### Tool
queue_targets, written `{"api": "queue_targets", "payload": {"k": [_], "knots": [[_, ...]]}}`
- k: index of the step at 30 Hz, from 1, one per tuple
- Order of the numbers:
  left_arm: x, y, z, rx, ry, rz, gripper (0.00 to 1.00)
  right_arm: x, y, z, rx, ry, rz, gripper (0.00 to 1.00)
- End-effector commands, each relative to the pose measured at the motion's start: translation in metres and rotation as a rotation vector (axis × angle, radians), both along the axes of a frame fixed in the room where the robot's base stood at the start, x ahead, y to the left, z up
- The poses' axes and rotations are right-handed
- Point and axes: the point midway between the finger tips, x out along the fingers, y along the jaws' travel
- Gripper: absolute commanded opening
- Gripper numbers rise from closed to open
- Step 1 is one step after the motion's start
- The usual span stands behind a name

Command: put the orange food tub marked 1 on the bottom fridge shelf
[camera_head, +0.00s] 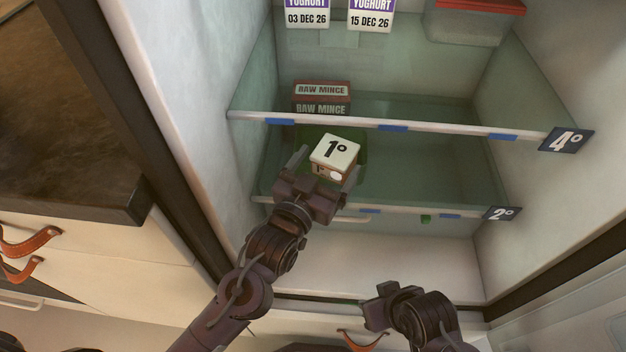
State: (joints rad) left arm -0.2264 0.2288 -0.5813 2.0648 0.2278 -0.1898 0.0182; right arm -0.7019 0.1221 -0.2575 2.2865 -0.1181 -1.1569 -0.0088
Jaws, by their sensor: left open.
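The food tub (340,150) has a pale lid marked 1 and orange-brown sides. It is inside the fridge, over the lower glass shelf (400,211) tagged 2. I cannot tell whether its base touches the glass. My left gripper (324,172) is open, with its fingers on either side of the tub's near part. Its palm hides some of the tub's lower front. My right gripper (376,304) is low in front of the fridge, away from the tub. Its jaw opening does not show clearly.
Something green shows behind the tub. The lower shelf's right part is clear. The fridge's left wall (190,110) is beside my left arm.

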Motion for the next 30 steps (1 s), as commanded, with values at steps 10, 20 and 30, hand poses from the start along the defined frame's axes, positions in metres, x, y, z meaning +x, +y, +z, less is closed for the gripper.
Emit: {"api": "queue_targets", "payload": {"k": [10,20,30], "knots": [[-0.052,0.022,0.001,0.0,-0.001,0.001,0.9,0.001,-0.01,0.001,-0.031,0.041,-0.013,0.34],[-0.058,0.024,0.001,-0.001,-0.002,0.001,0.9,-0.001,-0.01,-0.001,-0.033,0.05,-0.016,0.34],[-0.058,0.024,0.001,-0.001,-0.002,0.001,0.9,-0.001,-0.01,0.002,-0.028,0.046,-0.018,0.34]]}}
